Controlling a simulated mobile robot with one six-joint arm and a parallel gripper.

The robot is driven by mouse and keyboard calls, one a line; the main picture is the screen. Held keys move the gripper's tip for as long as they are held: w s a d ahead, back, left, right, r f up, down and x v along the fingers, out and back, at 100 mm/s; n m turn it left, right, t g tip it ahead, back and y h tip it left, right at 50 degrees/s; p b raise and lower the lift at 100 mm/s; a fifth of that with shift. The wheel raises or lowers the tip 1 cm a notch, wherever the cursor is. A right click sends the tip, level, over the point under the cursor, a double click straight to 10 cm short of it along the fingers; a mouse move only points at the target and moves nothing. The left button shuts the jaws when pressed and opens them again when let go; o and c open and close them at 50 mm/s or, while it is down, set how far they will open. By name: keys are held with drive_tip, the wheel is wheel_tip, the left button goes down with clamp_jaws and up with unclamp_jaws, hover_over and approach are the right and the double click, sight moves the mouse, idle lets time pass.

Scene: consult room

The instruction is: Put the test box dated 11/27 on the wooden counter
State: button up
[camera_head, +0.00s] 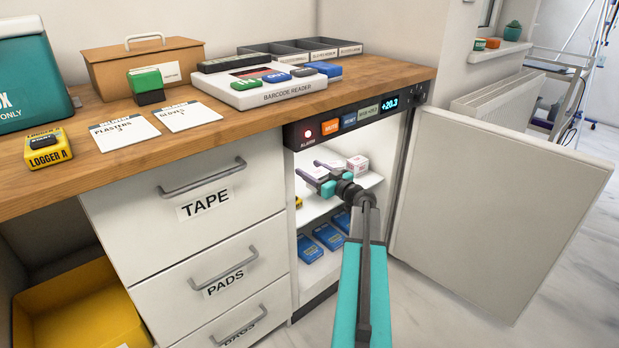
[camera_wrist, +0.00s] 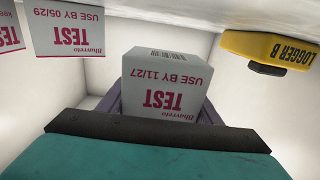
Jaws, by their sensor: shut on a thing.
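The test box dated 11/27 (camera_wrist: 160,90) is white with pink print and shows upside down in the wrist view. My gripper (camera_head: 316,173) is shut on it, with a purple finger on either side. The box appears raised clear of the shelf inside the open fridge cabinet. In the head view the gripper is at the cabinet's opening, below the counter, and the held box is hard to make out. The wooden counter (camera_head: 215,133) runs above the drawers and cabinet.
A test box dated 05/29 (camera_wrist: 70,34), another at the left edge and yellow logger B (camera_wrist: 270,47) are on the shelf. Blue packs (camera_head: 327,236) lie below. The open door (camera_head: 500,205) stands right. The counter holds cards (camera_head: 124,132), logger A (camera_head: 48,149) and a barcode reader (camera_head: 266,96).

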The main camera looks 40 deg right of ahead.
drive_tip(key=shift+d, duration=0.1)
drive_tip(key=shift+w+d+f, duration=0.1)
drive_tip(key=shift+w+d, duration=0.3)
drive_tip(key=shift+w, duration=0.1)
drive_tip(key=shift+w+d+f+b, duration=0.15)
drive_tip(key=shift+w+f+b, duration=0.15)
drive_tip(key=shift+b, duration=0.2)
drive_tip(key=shift+s+f+b, duration=0.15)
drive_tip(key=shift+f+b, duration=1)
drive_tip(key=shift+f, duration=0.1)
drive_tip(key=shift+f+b, duration=0.2)
drive_tip(key=shift+b, duration=0.15)
drive_tip(key=o, duration=1.1)
drive_tip(key=shift+r+p, duration=0.2)
drive_tip(key=shift+p, duration=0.9)
drive_tip(key=s+p, duration=0.1)
drive_tip(key=s, duration=0.3)
drive_tip(key=s+p, duration=0.1)
drive_tip(key=s, duration=0.4)
drive_tip(key=s+a+p, duration=0.1)
drive_tip(key=s, duration=0.3)
drive_tip(key=shift+s+a+f, duration=0.1)
drive_tip(key=shift+s+f, duration=0.05)
drive_tip(key=shift+s, duration=0.25)
